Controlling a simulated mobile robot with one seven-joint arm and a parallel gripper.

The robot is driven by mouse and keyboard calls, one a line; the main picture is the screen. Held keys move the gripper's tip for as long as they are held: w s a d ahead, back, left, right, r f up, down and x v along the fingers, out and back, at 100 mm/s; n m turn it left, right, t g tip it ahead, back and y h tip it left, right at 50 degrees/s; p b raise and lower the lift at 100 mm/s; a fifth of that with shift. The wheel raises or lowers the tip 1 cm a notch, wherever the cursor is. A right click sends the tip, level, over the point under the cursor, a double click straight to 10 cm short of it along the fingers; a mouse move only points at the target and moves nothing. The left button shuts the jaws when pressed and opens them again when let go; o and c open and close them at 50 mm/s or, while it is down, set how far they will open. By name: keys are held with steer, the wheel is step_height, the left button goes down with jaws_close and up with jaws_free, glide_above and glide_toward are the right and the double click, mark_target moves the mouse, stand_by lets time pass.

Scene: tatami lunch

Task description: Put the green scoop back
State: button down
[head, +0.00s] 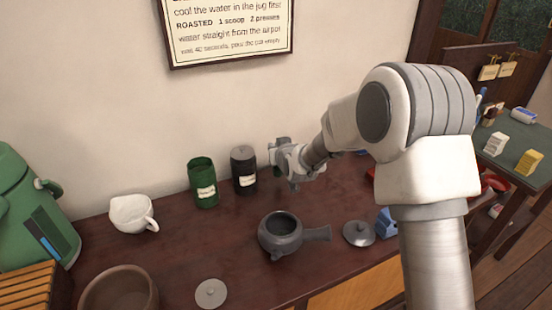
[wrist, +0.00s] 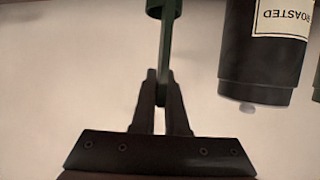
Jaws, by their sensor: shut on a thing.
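My gripper (wrist: 161,88) is shut on the handle of the green scoop (wrist: 166,40). In the wrist view the scoop's cup is at the top edge and partly cut off. In the head view my gripper (head: 290,162) is in the air to the right of the black canister (head: 244,182), and I cannot make out the scoop there. The black canister is lidded and also shows upside down in the wrist view (wrist: 262,55), with a label reading ROASTED. A green canister (head: 203,172) with a pale label stands left of the black one and looks open on top.
A grey side-handled teapot (head: 281,243) stands open in front of the canisters. Its likely lid (head: 358,233) lies to the right, and another pale lid (head: 210,293) lies at front. A white jug (head: 131,213), a brown bowl (head: 118,292) and a green airpot (head: 32,210) are at left.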

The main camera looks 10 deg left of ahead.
steer(key=shift+f+b, duration=0.4)
steer(key=shift+f, duration=1.3)
steer(key=shift+f, duration=0.2)
steer(key=c, duration=0.9)
jaws_free()
steer(key=shift+c, duration=0.2)
steer(key=shift+r, duration=0.2)
